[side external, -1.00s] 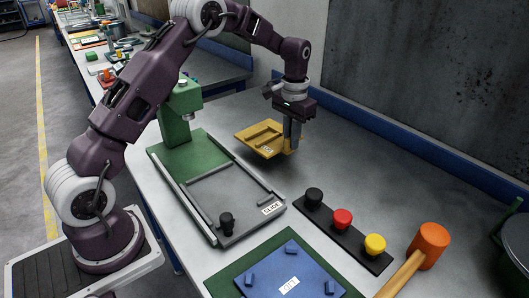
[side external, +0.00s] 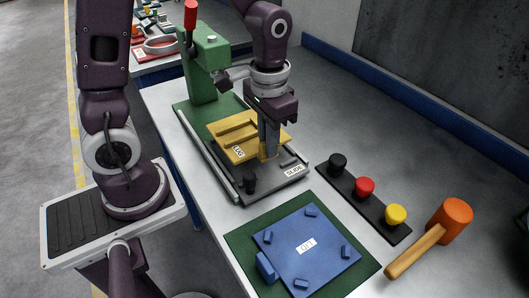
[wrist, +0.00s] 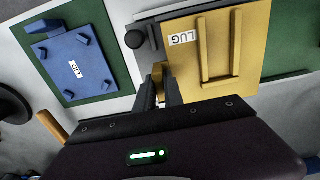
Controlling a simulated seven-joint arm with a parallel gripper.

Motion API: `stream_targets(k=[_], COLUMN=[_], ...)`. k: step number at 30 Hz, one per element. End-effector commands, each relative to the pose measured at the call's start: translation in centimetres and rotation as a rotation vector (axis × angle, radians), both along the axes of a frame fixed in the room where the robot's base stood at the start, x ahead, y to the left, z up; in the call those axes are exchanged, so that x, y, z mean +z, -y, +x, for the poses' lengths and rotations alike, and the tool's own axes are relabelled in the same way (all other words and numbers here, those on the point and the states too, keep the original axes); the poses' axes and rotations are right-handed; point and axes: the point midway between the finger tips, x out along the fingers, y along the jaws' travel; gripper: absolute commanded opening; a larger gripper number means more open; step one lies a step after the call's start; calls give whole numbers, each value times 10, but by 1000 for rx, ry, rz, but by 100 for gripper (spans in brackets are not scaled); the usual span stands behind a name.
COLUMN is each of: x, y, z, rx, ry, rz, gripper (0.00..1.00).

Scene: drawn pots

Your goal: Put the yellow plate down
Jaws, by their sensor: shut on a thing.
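The yellow plate (side external: 232,131) has two raised ribs and a label. My gripper (side external: 268,153) is shut on its near right edge, at a small yellow tab. In the side view the plate lies over the grey slide bed (side external: 252,185) of the green press (side external: 205,75) and hides much of it. I cannot tell whether it touches the bed or hangs just above it. In the wrist view the plate (wrist: 215,55) is flat and right of my fingers (wrist: 160,85), with its label reading LUG.
A black knob (side external: 249,182) stands at the slide's near end. A blue plate (side external: 300,262) lies on a green mat (side external: 243,243) in front. A strip with black, red and yellow buttons (side external: 365,187) and an orange mallet (side external: 450,217) are to the right. The table behind the buttons is clear.

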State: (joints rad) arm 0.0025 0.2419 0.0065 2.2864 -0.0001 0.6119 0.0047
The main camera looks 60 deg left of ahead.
Motion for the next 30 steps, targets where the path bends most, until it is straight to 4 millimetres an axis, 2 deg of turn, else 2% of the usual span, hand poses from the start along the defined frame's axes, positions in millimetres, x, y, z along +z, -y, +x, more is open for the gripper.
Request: stream_targets(k=[3,6,15,16,19,30], x=[-25,-35,-38,-38,-38,-33], y=[0,0,0,0,0,0], z=[-1,-1,0,0,0,1], rx=[0,0,0,0,0,0], ry=[-7,-3,-2,-2,-1,1], rz=[0,0,0,0,0,0], gripper=[0,0,0,14,34,34])
